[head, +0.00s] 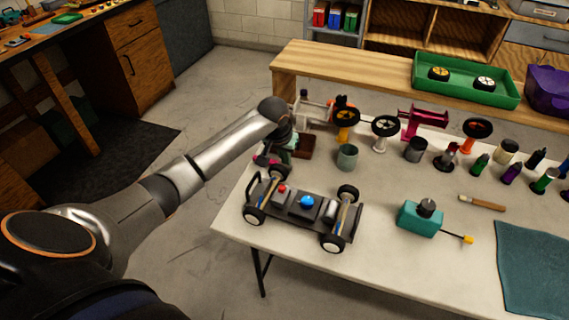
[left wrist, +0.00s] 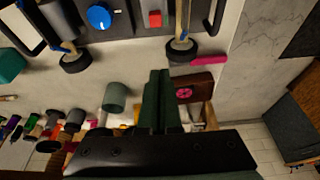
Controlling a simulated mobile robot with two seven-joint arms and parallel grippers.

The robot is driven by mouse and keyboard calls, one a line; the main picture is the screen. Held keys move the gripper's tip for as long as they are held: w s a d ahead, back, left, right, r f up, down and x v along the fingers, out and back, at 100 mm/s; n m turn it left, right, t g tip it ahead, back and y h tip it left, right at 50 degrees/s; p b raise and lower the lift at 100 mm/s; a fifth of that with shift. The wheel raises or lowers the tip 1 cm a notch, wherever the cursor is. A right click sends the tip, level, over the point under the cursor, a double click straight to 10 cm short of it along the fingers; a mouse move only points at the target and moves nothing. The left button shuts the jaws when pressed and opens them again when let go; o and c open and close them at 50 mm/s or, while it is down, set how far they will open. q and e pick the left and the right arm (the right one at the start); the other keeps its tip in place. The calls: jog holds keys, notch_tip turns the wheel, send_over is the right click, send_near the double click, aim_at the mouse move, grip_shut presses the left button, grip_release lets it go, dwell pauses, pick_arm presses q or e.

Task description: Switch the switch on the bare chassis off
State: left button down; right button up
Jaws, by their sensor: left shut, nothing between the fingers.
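The bare chassis (head: 268,208) stands on the near left of the white table, a dark plate with four black wheels. It carries a small red block that looks like the switch (head: 282,188) and a round blue knob (head: 307,202). In the left wrist view the red switch (left wrist: 155,19) and the blue knob (left wrist: 99,17) are at the top; which way the switch is set cannot be told. My left gripper (head: 288,150) is behind the chassis's left end, apart from the switch. Its fingers (left wrist: 160,75) are shut and empty. My right gripper is not in view.
A grey-green cup (head: 347,157), a brown box (head: 306,146) and a pink-handled item (left wrist: 196,60) are close to my left gripper. A teal box (head: 419,219) sits right of the chassis. Several wheels on stands and bottles line the back. The table's front middle is clear.

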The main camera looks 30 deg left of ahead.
aim_at(282, 189)
pick_arm(q)
jog(key=b+x, duration=0.1)
jog(key=x, duration=0.7)
jog(key=shift+f, duration=0.15)
jog(key=shift+s+p, duration=0.3)
jog(key=shift+s+d+p, duration=0.2)
jog(key=shift+s+p, duration=0.25)
jog(key=shift+s, duration=0.45)
jog(key=shift+s+d, duration=0.15)
jog(key=shift+s, duration=0.6)
